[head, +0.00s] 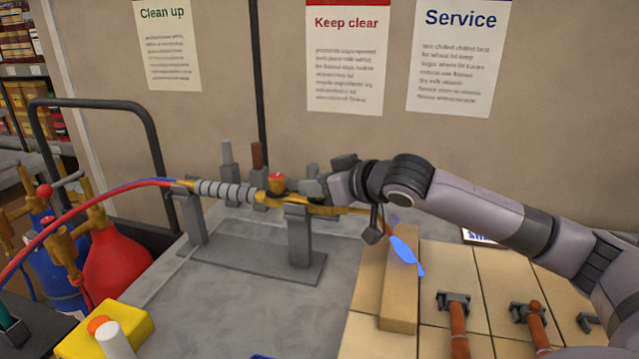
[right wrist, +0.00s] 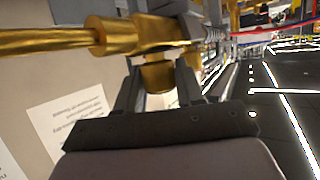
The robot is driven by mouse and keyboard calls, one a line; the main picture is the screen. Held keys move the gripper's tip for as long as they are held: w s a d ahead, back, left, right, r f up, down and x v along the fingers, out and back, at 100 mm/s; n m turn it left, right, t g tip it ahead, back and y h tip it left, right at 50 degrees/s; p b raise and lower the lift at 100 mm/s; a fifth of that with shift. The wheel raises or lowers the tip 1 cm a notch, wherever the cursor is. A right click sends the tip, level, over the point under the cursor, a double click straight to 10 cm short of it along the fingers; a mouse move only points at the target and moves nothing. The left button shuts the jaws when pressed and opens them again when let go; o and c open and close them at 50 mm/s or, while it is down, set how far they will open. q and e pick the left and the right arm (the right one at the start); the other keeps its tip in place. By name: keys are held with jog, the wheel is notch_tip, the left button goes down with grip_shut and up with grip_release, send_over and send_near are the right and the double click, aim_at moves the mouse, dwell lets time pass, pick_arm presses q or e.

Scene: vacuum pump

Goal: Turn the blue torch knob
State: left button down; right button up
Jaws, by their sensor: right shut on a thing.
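The brass torch (head: 328,208) lies in a grey stand, with a grey ribbed handle at its left. A blue flame (head: 405,252) shows at its nozzle end. An orange-red knob (head: 277,181) sits on the torch. My right gripper (head: 312,190) is at the torch body, just right of that knob. In the right wrist view, the fingers of my right gripper (right wrist: 157,88) are either side of a brass knob stem (right wrist: 158,76) and shut on it. No blue knob face shows; the fingers and torch body may hide it. My left gripper is not in view.
Red and blue hoses (head: 90,208) run left to a red cylinder (head: 118,262) and a blue one. The grey stand (head: 262,262) is on the workbench. Firebricks (head: 455,265) with clamps lie at the right, near the flame. A yellow block (head: 130,335) is front left.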

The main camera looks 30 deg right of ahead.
jog(key=shift+n+g+y, duration=0.8)
jog(key=shift+n+y, duration=1)
jog(key=shift+y, duration=0.3)
jog(key=shift+n+g+y+b, duration=0.95)
jog(key=shift+n+g+y, duration=0.45)
jog(key=shift+n+y, duration=0.55)
jog(key=shift+a+n+g+y, duration=0.1)
jog(key=shift+n+g+y, duration=0.35)
jog(key=shift+n+g, duration=0.45)
jog(key=n+g+y, duration=0.1)
jog(key=n+g, duration=0.2)
jog(key=shift+n+g+y, duration=0.3)
jog(key=shift+n+y, duration=0.05)
jog(key=shift+y, duration=0.05)
jog(key=shift+n+g, duration=1)
jog(key=shift+g, duration=0.2)
jog(key=shift+s+f+n+g+p, duration=0.1)
jog(key=shift+n+g+p, duration=0.3)
jog(key=shift+n+g, duration=0.45)
jog(key=o, duration=1)
jog(key=shift+c, duration=0.2)
